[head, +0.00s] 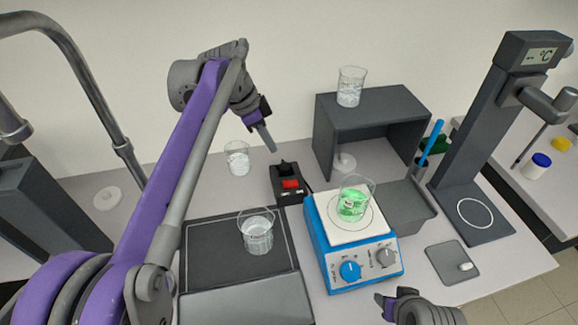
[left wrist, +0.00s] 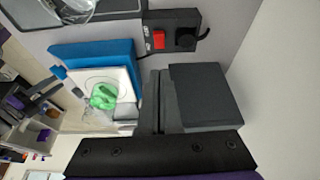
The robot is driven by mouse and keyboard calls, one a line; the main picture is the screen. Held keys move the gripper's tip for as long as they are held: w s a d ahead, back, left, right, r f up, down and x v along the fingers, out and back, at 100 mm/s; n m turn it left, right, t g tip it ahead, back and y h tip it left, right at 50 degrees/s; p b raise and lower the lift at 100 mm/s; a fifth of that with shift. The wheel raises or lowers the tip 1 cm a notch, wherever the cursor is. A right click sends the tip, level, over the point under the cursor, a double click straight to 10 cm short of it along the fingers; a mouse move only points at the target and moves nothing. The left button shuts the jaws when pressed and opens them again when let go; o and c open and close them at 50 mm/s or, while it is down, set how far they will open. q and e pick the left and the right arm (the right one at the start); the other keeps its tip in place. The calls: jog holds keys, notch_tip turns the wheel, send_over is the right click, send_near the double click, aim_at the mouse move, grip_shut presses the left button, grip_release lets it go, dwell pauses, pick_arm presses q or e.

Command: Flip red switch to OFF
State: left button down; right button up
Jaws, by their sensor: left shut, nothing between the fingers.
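The red switch (head: 291,184) sits on a small black box (head: 288,198) behind the hotplate. It also shows in the left wrist view (left wrist: 158,40), beside a black plug; I cannot tell which way the rocker is tipped. My left gripper (head: 271,148) is shut and empty, pointing down, above and behind the switch box and apart from it. Its fingers show in the left wrist view (left wrist: 160,82), below the switch in the picture. My right gripper (head: 382,306) is at the bottom of the head view, far from the switch; its finger gap is unclear.
A blue hotplate (head: 328,268) bears a beaker of green liquid (head: 354,204). Beakers stand on the black mat (head: 207,263), behind it (head: 237,164), and on the grey shelf (head: 375,106) right of my left gripper. Bare tabletop lies around the back-left beaker.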

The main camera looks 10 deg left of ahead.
pick_arm(q)
jog(key=shift+w+d+r+m, duration=0.15)
jog(key=shift+w+d+m, duration=0.15)
jog(key=shift+w, duration=0.1)
pick_arm(e)
jog(key=shift+d, duration=0.1)
pick_arm(q)
jog(key=shift+s, duration=0.1)
pick_arm(e)
jog(key=shift+s, duration=0.1)
pick_arm(q)
send_over(286, 182)
notch_tip(286, 182, down, 10)
jog(key=shift+d+r+b, duration=0.15)
jog(key=shift+r+b, duration=0.05)
jog(key=shift+b, duration=0.1)
pick_arm(e)
jog(key=shift+s+f, duration=0.15)
jog(key=shift+f, duration=0.35)
pick_arm(q)
jog(key=shift+s+a+f, duration=0.1)
jog(key=shift+a+f, duration=0.2)
jog(key=shift+f, duration=0.25)
jog(key=shift+s+a+f, duration=0.1)
jog(key=shift+a+f, duration=0.15)
jog(key=shift+f, duration=0.3)
jog(key=shift+s+a+f, duration=0.1)
jog(key=shift+a+f, duration=0.15)
jog(key=shift+f, duration=0.35)
